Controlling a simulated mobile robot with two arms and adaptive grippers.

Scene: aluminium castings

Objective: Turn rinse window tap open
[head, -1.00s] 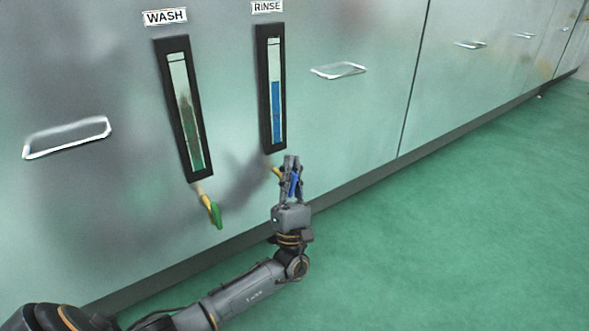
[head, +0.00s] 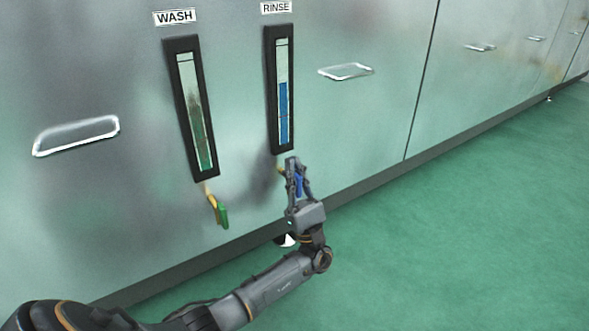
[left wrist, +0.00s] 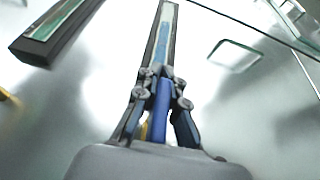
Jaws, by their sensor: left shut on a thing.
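The rinse window (head: 279,90), a black-framed gauge with blue liquid under the RINSE label (head: 276,7), is on the metal cabinet front. Below it is the rinse tap with a blue lever (head: 299,184) and a yellow brass body, mostly hidden by my fingers. My left gripper (head: 293,166) is shut on the blue lever. In the left wrist view the blue lever (left wrist: 161,105) stands between the fingers, with a bit of yellow behind it. My right gripper is not in view.
The wash window (head: 192,110) and its green-levered tap (head: 221,212) are to the left. Metal handles (head: 346,71) (head: 76,136) stick out from the cabinet front. The green floor (head: 450,230) to the right is clear.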

